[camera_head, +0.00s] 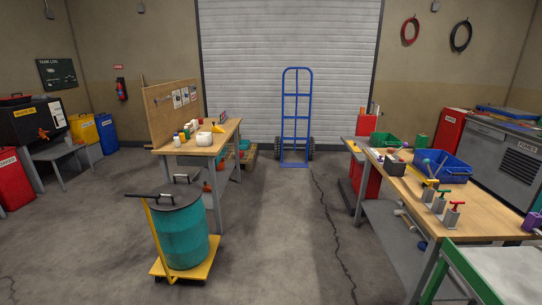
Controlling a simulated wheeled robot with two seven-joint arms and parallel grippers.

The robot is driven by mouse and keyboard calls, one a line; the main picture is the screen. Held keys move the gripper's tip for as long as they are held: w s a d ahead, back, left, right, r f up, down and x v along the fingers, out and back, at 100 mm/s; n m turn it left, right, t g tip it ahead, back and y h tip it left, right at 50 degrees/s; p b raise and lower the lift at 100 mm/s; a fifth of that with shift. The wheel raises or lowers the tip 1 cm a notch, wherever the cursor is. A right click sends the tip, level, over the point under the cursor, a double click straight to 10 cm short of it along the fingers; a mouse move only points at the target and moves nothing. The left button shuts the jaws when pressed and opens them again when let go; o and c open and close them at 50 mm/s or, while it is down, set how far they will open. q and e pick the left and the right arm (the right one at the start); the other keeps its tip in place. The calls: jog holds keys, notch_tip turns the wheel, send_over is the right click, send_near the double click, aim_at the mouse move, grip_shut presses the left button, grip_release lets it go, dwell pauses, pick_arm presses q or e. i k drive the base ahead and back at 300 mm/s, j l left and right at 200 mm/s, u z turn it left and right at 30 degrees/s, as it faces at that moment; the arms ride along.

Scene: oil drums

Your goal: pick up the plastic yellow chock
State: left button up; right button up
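A small yellow wedge-shaped thing (217,129), which looks like the chock, lies on the left wooden workbench (224,133) near its right edge. It is to the right of a white jug-like container (204,139). It is small in the picture, so its material cannot be told. Neither of my grippers shows in the head view.
A teal drum (182,238) on a yellow wheeled dolly (213,262) stands before the left bench. A blue hand truck (296,120) stands by the roller door. The right workbench (480,217) holds bins and clamps. The floor between the benches is clear.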

aim_at(215, 129)
jog(key=i, duration=3.45)
